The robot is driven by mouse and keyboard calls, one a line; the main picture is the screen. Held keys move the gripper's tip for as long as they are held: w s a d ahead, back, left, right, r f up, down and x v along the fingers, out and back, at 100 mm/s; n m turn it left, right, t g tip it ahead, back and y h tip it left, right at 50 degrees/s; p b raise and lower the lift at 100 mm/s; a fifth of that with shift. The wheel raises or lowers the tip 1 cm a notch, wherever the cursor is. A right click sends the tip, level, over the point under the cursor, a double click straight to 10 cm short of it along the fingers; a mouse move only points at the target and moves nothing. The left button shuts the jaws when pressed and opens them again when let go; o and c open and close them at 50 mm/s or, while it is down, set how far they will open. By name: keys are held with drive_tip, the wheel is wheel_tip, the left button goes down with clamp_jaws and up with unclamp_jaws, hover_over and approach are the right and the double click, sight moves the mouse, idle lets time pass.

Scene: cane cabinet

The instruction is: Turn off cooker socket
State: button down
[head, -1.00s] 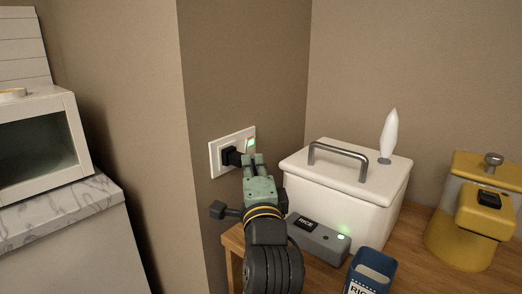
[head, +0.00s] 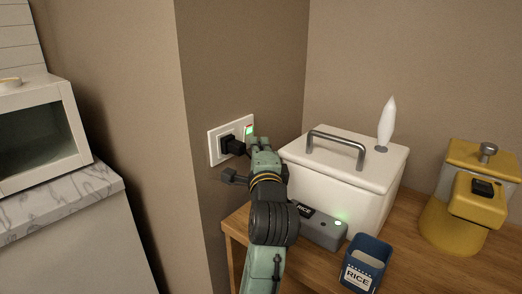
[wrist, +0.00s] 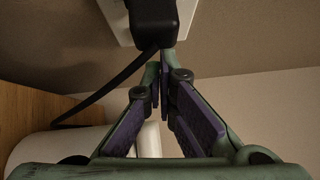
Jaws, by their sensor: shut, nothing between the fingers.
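The cooker socket (head: 215,150) is a white plate on the brown wall with a black plug (head: 233,146) in it. Its small switch (head: 249,131) glows green, with a little red at its top edge. My gripper (head: 260,144) is shut and empty, with its fingertips just below and right of the switch; I cannot tell whether they touch the plate. In the wrist view the shut fingertips (wrist: 166,66) are beside the plug (wrist: 153,25), and the white plate (wrist: 115,18) shows behind it. The switch is not visible there.
The white rice cooker (head: 340,185) with a grey handle stands on a wooden table (head: 420,265), its grey panel lit green. A blue rice cup (head: 367,262) and a yellow appliance (head: 465,205) stand to the right. A black cord (wrist: 105,90) runs from the plug.

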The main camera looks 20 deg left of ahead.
sight(249, 134)
drive_tip(key=shift+p+x, duration=0.3)
drive_tip(key=shift+x, duration=1.45)
drive_tip(key=shift+a+r, duration=0.25)
drive_tip(key=shift+a, duration=0.1)
